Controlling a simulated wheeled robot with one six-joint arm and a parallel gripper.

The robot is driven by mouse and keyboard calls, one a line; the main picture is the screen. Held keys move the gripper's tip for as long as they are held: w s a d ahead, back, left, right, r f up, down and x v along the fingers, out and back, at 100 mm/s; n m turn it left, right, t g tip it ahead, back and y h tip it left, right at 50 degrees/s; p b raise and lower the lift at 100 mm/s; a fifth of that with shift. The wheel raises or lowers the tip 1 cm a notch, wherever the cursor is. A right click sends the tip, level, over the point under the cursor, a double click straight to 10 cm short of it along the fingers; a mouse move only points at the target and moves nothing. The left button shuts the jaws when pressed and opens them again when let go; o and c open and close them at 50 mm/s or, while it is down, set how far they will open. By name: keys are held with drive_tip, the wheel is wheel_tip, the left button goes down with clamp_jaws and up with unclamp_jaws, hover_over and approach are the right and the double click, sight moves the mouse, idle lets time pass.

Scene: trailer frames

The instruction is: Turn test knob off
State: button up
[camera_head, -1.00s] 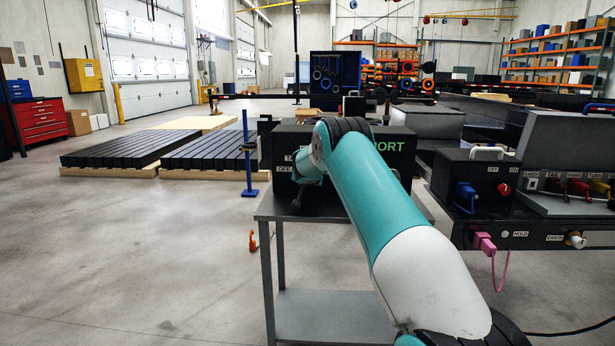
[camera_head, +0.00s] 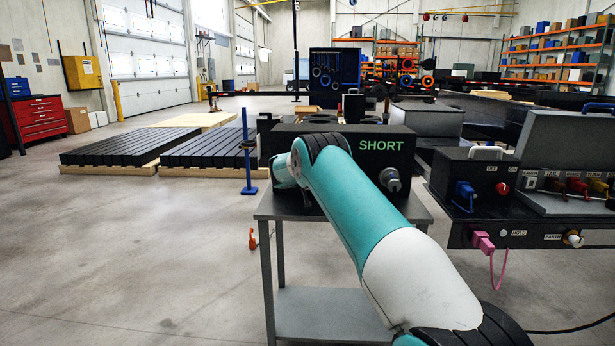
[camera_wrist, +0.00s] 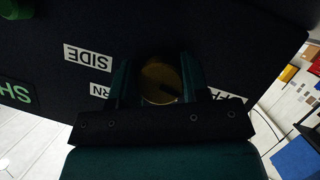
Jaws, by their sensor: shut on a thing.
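In the wrist view a round, brass-coloured knob (camera_wrist: 158,84) with a dark slot sits between the fingers of my gripper (camera_wrist: 158,80). The fingers are shut on it from both sides. Upside-down white labels lie beside it; one reads SIDE (camera_wrist: 88,58), and the others are partly hidden, so I cannot read which label names this knob.
A grey knob (camera_head: 392,180) shows below SHORT on the right of the box. The box stands on a grey metal table (camera_head: 330,318). A black panel (camera_head: 465,180) with coloured plugs and switches stands to the right. A blue stand (camera_head: 248,160) is at the left.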

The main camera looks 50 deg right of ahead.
drive_tip(key=shift+w, duration=0.1)
idle(0.3)
drive_tip(key=o, duration=0.9)
drive_tip(key=shift+a, duration=0.1)
drive_tip(key=v, duration=1.7)
drive_tip(key=shift+r, duration=0.1)
